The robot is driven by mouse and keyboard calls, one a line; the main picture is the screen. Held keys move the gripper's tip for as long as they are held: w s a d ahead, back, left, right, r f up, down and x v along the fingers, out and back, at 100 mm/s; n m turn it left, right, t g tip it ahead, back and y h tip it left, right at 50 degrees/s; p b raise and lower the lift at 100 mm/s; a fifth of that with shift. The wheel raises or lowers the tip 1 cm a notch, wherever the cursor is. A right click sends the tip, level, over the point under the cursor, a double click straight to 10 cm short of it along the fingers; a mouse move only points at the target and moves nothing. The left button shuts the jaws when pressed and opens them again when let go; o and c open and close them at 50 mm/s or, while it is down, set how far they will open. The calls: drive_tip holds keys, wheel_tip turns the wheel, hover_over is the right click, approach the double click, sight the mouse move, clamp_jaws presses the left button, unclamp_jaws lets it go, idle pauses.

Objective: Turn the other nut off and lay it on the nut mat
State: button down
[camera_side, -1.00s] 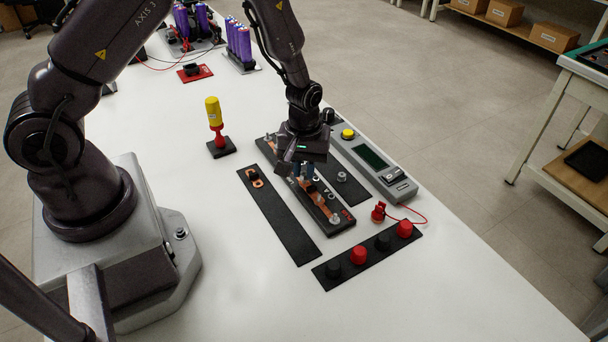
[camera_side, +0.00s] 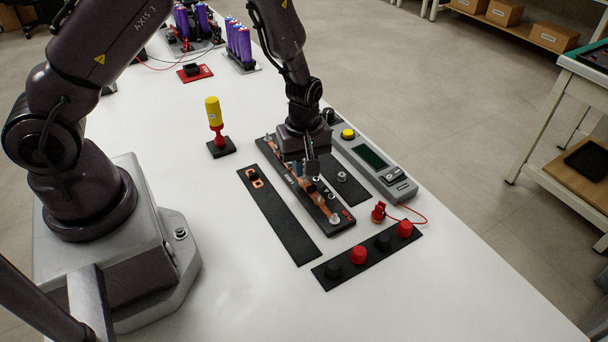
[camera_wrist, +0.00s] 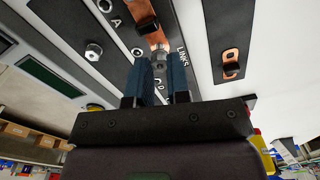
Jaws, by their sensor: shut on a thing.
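My gripper (camera_side: 311,176) points down over the black busbar board (camera_side: 339,226) and is shut on a nut (camera_wrist: 160,66), small and metallic between the blue fingertips in the wrist view. The fingers hide most of it in the side view. Whether it is still on its stud I cannot tell. Copper bars (camera_side: 319,198) run along the board. To the right of the board lies the dark nut mat (camera_side: 354,188), with one silver nut (camera_side: 342,176) on it; that nut also shows in the wrist view (camera_wrist: 93,51).
A long black mat (camera_side: 283,220) with a copper link (camera_side: 256,181) lies left of the board. A grey meter (camera_side: 372,165) stands right of the nut mat. A black strip (camera_side: 345,266) with red and black caps lies in front. A yellow-handled driver (camera_side: 214,118) stands behind left.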

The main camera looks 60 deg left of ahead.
drive_tip(key=shift+r, duration=0.35)
drive_tip(key=shift+r, duration=1.95)
